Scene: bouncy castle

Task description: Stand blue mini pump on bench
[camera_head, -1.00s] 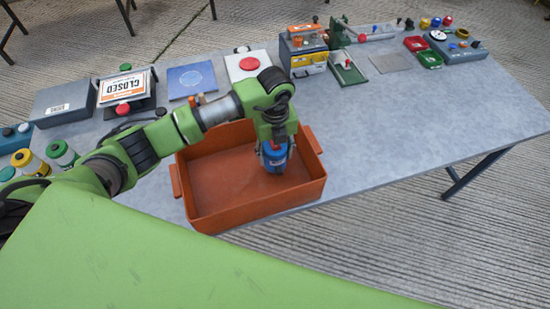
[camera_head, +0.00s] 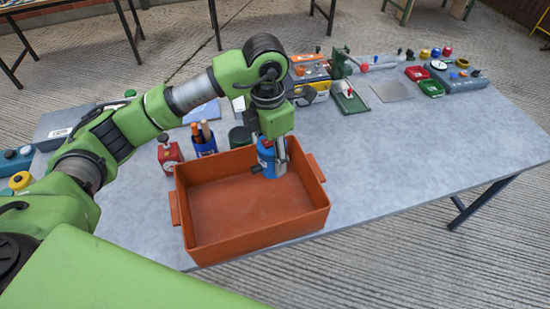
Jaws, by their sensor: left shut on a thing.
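The blue mini pump (camera_head: 267,160) is a short blue cylinder. My left gripper (camera_head: 279,152) points down and is shut on it, partly hiding its right side and top. The pump shows against the back right wall of the orange crate (camera_head: 188,220); I cannot tell whether it is just inside the crate or above its rim. The grey bench (camera_head: 400,165) carries the crate at its front edge. The right gripper is not in view.
Behind the crate stand a red gauge (camera_head: 169,158), a blue cup of handles (camera_head: 203,145) and a dark green can (camera_head: 240,137). An orange-and-grey case (camera_head: 310,75) and a green press (camera_head: 347,90) stand farther back. The bench right of the crate is clear.

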